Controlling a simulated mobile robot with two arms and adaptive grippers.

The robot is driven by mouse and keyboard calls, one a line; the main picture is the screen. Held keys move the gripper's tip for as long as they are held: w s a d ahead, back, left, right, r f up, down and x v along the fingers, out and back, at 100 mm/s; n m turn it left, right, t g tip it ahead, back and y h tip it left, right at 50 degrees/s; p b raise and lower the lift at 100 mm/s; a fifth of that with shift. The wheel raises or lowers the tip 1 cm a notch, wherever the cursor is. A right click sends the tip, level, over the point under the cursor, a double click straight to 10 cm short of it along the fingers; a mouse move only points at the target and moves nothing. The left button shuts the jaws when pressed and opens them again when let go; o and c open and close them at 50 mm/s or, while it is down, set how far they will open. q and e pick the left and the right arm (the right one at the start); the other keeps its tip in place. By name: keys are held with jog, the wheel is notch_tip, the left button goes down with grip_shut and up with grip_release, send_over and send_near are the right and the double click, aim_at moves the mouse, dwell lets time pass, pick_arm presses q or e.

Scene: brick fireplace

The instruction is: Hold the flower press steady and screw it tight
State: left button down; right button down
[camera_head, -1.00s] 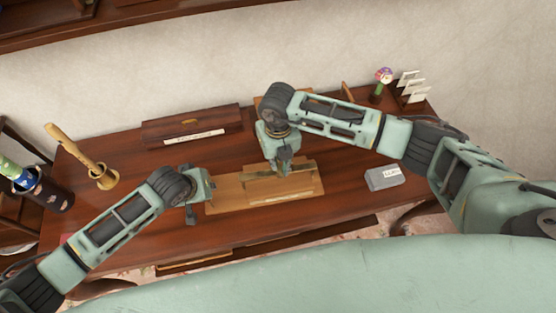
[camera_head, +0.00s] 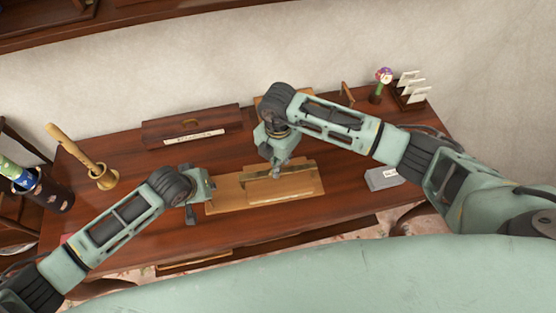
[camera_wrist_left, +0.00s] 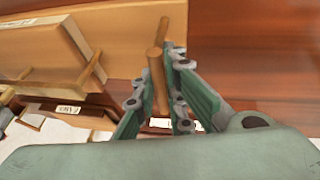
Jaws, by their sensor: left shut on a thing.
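The flower press is a light wooden base board (camera_head: 225,200) with a smaller raised plate (camera_head: 262,190) on it, lying on the desk. My left gripper (camera_head: 191,213) is at the board's left end. In the left wrist view my left gripper (camera_wrist_left: 157,100) is shut on a round brown wooden bar (camera_wrist_left: 157,70) by the end of the press board (camera_wrist_left: 120,45).
A dark labelled box (camera_head: 192,126) stands at the back of the desk (camera_head: 120,200). A grey labelled block (camera_head: 382,178), a flower in a vase (camera_head: 379,88) and a card rack (camera_head: 411,94) are at right.

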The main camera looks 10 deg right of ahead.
pick_arm(q)
jog(key=shift+s+f, duration=0.15)
pick_arm(e)
jog(key=m, duration=0.3)
jog(key=shift+w+r+m, duration=0.1)
jog(key=shift+w+m, duration=0.05)
jog(key=shift+m, duration=1.95)
jog(key=c, duration=1.8)
grip_release()
jog(key=shift+c, duration=0.2)
notch_tip(320, 180, up, 12)
